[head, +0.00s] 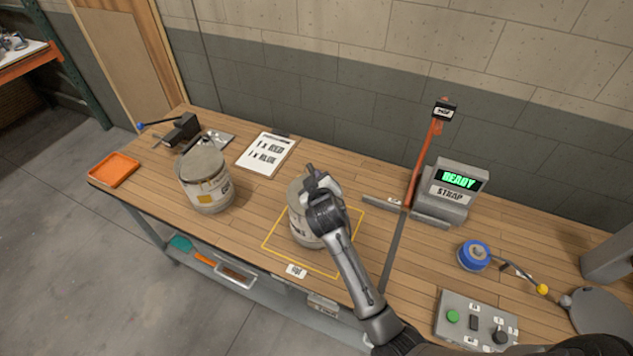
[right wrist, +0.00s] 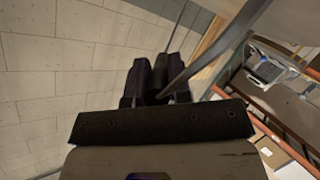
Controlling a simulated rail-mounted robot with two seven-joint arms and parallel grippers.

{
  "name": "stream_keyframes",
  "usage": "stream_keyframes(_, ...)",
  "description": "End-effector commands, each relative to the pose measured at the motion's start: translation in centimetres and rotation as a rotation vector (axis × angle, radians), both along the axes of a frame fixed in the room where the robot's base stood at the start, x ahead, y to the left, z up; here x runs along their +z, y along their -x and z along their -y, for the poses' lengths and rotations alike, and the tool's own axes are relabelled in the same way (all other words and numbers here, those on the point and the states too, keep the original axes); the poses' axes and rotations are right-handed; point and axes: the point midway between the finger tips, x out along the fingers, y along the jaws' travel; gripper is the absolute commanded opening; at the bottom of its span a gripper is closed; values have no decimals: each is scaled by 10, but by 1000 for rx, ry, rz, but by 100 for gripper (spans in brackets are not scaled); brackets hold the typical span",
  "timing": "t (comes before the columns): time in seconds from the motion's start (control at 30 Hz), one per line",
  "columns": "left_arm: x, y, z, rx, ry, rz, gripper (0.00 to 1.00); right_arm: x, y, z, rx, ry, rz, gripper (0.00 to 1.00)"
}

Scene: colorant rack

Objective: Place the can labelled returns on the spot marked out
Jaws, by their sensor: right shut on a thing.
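A pale grey can (head: 299,224) stands inside or just over a yellow square outline (head: 271,236) on the bench. My right gripper (head: 312,178) is at the top of this can and shut on it, hiding much of its top and right side. Only bits of dark lettering show on its label, too small to read. In the right wrist view the dark fingers (right wrist: 155,80) are close together. Whether the can's base touches the bench is hard to tell. A second grey can (head: 203,183) with a yellowish label stands to the left. My left gripper is not in view.
A clipboard (head: 266,153), orange tray (head: 114,169) and dark clamp-like tool (head: 176,133) lie on the left and back. A small card (head: 296,271) sits at the front edge.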

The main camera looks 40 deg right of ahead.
Motion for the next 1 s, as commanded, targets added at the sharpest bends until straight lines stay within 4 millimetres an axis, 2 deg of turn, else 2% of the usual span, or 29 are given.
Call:
stream_keyframes(0.1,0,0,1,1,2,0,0,-7,0,0,1,1,3,0)
stream_keyframes(0.53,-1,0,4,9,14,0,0,-12,0,0,1,0,2,0)
stream_keyframes(0.57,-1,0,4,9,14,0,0,-12,0,0,0,0,0,21)
stream_keyframes(0.8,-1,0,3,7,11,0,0,-12,0,0,1,0,1,44)
stream_keyframes(1.0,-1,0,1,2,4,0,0,-12,0,0,1,0,1,44)
